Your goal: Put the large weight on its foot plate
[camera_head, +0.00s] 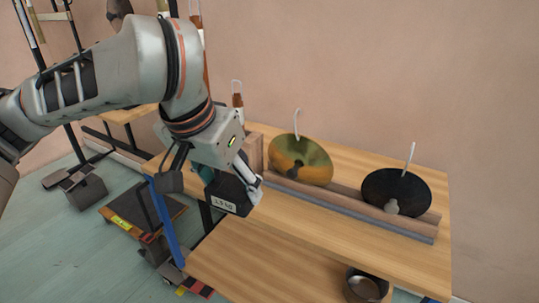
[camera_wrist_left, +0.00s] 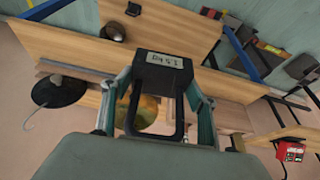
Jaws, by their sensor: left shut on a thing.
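The large weight is a black block with a pale printed label and a handle loop. It shows in the head view (camera_head: 225,199) and in the left wrist view (camera_wrist_left: 165,72). My left gripper (camera_head: 234,184) is shut on it, with one finger on each side in the wrist view (camera_wrist_left: 160,90). The weight hangs in the air by the left front edge of the wooden bench. I cannot tell for sure which surface is the foot plate; a low dark-topped platform (camera_head: 126,203) with a yellow label stands on the floor to the left. My right gripper is out of view.
The bench (camera_head: 350,165) carries a brassy disc (camera_head: 312,155) and a black pan (camera_head: 380,183) on a long rail. A metal pot (camera_head: 362,287) sits on the lower shelf (camera_head: 260,270). A blue upright (camera_head: 165,225) stands near the weight. A grey block (camera_head: 88,192) lies further left.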

